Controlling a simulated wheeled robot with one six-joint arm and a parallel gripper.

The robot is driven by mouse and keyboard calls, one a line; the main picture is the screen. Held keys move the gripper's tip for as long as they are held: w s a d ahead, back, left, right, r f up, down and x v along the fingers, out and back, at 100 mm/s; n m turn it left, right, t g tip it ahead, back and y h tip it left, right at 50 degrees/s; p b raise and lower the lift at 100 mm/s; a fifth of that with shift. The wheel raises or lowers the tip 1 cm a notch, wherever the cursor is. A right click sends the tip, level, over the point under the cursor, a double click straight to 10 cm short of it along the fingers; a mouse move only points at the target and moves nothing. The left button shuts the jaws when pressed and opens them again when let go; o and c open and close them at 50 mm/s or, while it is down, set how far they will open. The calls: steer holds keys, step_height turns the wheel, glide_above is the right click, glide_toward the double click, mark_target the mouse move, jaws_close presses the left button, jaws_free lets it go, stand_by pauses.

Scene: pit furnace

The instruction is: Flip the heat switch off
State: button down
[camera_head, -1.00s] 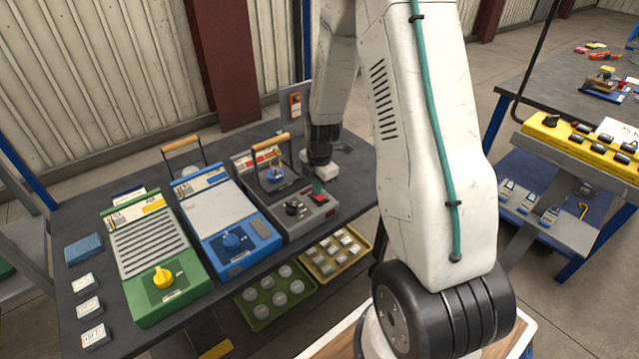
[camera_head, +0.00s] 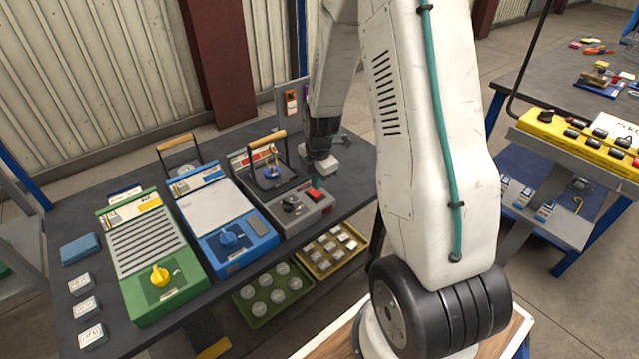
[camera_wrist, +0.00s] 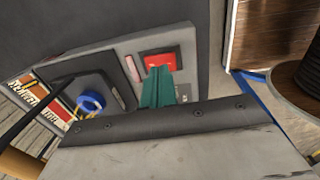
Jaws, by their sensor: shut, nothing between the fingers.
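The grey furnace unit (camera_head: 322,208) stands at the right end of the dark bench. My gripper (camera_head: 315,181) is above the panel, just behind the switch in the head view. Its teal fingers (camera_wrist: 157,88) are together and empty, pointing at the switch. I cannot tell whether they touch it.
A blue unit (camera_head: 228,238) and a green unit (camera_head: 160,275) stand to the left on the bench. Trays (camera_head: 262,300) of small pucks sit below. A yellow panel (camera_head: 575,132) is at right.

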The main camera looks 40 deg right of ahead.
mark_target(316, 197)
step_height(316, 197, up, 12)
steer(key=w, duration=0.1)
steer(key=shift+w+r, duration=0.15)
steer(key=shift+w, duration=0.1)
stand_by(0.5)
steer(key=s+a+r+m, duration=0.5)
steer(key=s+m, duration=0.1)
steer(key=s, duration=0.3)
steer(key=s+a+r+m, duration=0.5)
steer(key=s+r+m, duration=0.1)
steer(key=s, duration=0.3)
steer(key=s+a+r+m, duration=0.5)
steer(key=s+m, duration=0.1)
steer(key=s, duration=0.3)
steer(key=shift+s+a+r, duration=0.2)
steer(key=shift+a+r, duration=0.05)
steer(key=shift+a, duration=0.1)
